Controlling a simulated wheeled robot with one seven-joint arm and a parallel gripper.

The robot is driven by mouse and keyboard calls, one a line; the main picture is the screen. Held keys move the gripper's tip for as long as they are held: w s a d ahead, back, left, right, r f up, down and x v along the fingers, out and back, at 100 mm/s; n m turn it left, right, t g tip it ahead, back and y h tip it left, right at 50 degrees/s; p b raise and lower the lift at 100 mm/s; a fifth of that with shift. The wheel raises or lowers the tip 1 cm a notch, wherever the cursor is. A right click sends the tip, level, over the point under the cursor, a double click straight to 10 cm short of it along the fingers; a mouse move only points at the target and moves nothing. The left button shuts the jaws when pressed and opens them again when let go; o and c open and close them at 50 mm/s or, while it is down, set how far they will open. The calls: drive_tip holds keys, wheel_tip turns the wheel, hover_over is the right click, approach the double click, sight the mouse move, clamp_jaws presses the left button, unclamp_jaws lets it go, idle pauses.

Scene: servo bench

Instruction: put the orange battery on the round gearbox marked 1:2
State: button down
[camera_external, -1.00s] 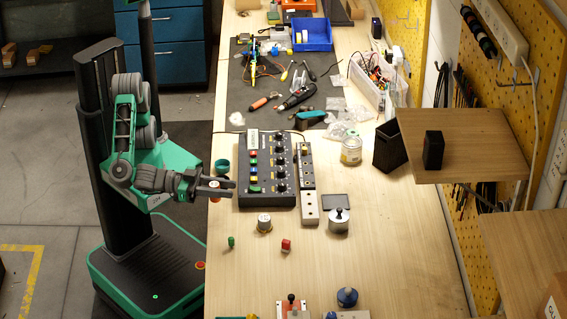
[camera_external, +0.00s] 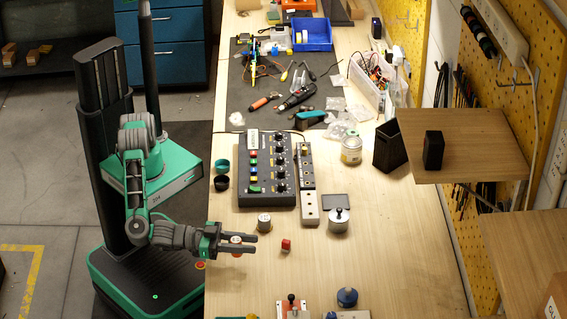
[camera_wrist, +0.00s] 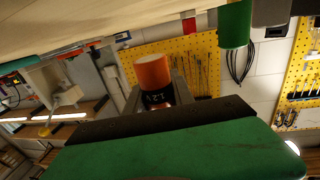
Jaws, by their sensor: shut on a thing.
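My gripper (camera_external: 254,245) is shut on the orange battery (camera_wrist: 153,72), over the bench's left edge area. In the wrist view the battery sits between the fingers, with a dark, marked band (camera_wrist: 158,98) near them. In the external view the battery (camera_external: 236,239) shows as a pale top with orange at its rim. A round metal gearbox-like part (camera_external: 264,226) stands just beyond my gripper, apart from it. A second round silver part (camera_external: 338,224) with a black knob stands farther right. I cannot read a 1:2 mark on either.
A small red cylinder (camera_external: 286,245) stands just right of my fingertips. A green cylinder (camera_wrist: 234,26) shows close by in the wrist view.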

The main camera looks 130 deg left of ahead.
drive_tip(key=f, duration=0.3)
drive_tip(key=shift+w+f+p, duration=0.2)
drive_tip(key=shift+p, duration=0.1)
drive_tip(key=shift+f+b, duration=0.25)
drive_tip(key=shift+b, duration=0.05)
drive_tip(key=c, duration=1.1)
unclamp_jaws()
drive_tip(key=shift+r, duration=0.1)
drive_tip(key=shift+r, duration=0.15)
drive_tip(key=v, duration=0.7)
drive_tip(key=shift+b, duration=0.35)
drive_tip(key=shift+s+d, duration=0.15)
drive_tip(key=shift+s, duration=0.1)
drive_tip(key=shift+c, duration=1.1)
